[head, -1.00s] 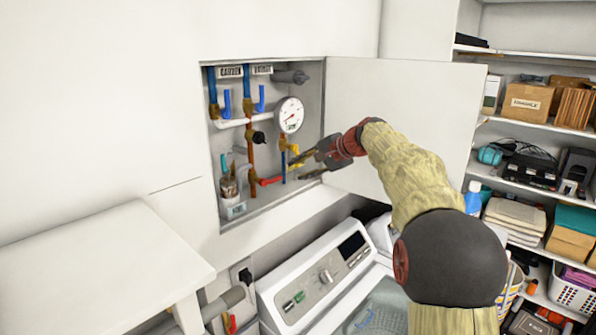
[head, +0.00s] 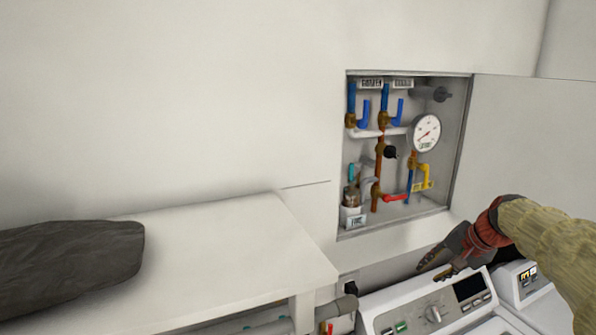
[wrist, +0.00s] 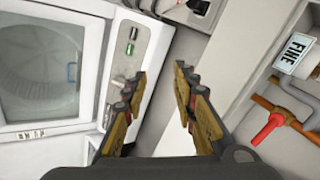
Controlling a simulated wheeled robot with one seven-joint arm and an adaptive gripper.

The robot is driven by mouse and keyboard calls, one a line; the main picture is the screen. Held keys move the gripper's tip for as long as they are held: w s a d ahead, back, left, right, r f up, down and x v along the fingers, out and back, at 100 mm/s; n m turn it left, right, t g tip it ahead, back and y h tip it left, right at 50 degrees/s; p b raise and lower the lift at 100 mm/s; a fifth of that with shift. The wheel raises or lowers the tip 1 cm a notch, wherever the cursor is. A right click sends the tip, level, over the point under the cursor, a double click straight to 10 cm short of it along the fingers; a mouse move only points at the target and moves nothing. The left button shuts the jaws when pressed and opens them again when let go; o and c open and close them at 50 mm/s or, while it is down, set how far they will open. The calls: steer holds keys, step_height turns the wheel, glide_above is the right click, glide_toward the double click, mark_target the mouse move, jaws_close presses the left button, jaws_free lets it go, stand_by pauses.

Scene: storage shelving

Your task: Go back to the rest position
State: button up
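My gripper (head: 447,262) is in front of the washer's control panel, below the open wall cabinet, in the head view. In the wrist view my gripper (wrist: 160,105) has its two fingers spread apart with nothing between them. It is open and empty, and apart from the pipes. My sleeved arm reaches in from the right edge of the head view.
The recessed cabinet (head: 344,150) holds pipes, blue handles, a red handle (head: 395,198), a yellow handle (head: 427,177) and a round gauge (head: 425,132). Its door (head: 510,150) stands open at right. The washer (head: 430,308) is below; a white counter (head: 240,240) with a dark grey object (head: 70,262) is at left.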

steer(key=s+a+f+n+b, duration=0.3)
steer(key=s+a+f+b, duration=0.2)
steer(key=s, duration=0.6)
steer(key=s+a+f+n+h+b, duration=0.1)
steer(key=s+a+f+n+b, duration=0.2)
steer(key=s+f, duration=0.6)
steer(key=s+a+f+n+h+b, duration=0.1)
steer(key=s+a+f+n+b, duration=0.2)
steer(key=s+a+f+b, duration=0.4)
steer(key=s+a+b, duration=0.1)
steer(key=s+b, duration=0.1)
steer(key=s, duration=0.4)
steer(key=shift+f, duration=0.2)
